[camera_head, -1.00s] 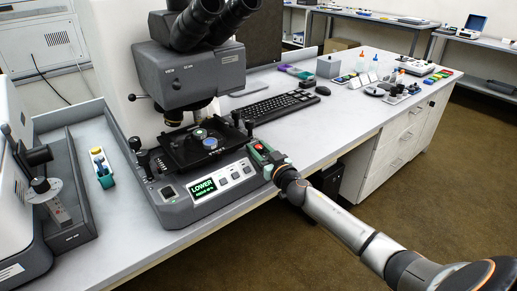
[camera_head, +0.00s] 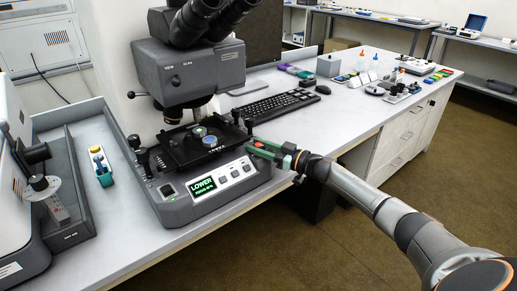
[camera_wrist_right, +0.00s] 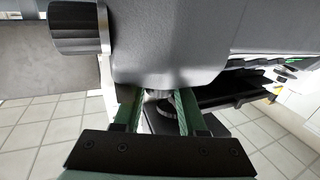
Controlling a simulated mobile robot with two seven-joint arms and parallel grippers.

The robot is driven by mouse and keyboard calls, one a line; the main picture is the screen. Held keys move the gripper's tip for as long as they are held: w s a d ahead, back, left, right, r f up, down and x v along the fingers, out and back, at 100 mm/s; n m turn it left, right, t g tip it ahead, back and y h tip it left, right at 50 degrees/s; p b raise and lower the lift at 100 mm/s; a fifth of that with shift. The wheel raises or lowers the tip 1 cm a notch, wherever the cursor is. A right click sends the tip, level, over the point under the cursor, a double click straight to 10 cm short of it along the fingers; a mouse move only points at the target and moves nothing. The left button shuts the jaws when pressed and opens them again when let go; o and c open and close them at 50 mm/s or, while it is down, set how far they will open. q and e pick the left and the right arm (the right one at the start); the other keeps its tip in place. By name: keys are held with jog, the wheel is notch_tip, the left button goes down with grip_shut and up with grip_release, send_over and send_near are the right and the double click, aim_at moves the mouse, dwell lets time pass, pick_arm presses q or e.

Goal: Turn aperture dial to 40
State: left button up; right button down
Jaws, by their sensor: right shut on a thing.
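The microscope (camera_head: 188,68) stands on the bench, with a dark stage (camera_head: 200,147) and a lit display (camera_head: 203,186) reading LOWER on its base. My right gripper (camera_head: 256,147) comes in from the right and reaches the right side of the microscope beside the stage. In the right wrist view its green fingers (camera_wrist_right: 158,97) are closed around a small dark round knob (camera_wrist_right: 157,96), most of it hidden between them. I take this knob as the aperture dial; its scale and setting cannot be read. My left gripper is out of view.
A larger ribbed dark knob (camera_wrist_right: 80,28) shows at the upper left of the wrist view. A keyboard (camera_head: 280,105) lies right of the microscope. A grey tray (camera_head: 70,235) and a small teal-and-white item (camera_head: 101,167) are to its left.

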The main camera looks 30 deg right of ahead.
jog(key=shift+n+g+y+b, duration=0.3)
jog(key=shift+n+g+y, duration=0.15)
jog(key=shift+y, duration=0.25)
jog(key=shift+c, duration=2.3)
grip_release()
jog(key=p+v, duration=0.1)
jog(key=v, duration=1.1)
jog(key=shift+s+d, duration=0.15)
jog(key=shift+d, duration=0.05)
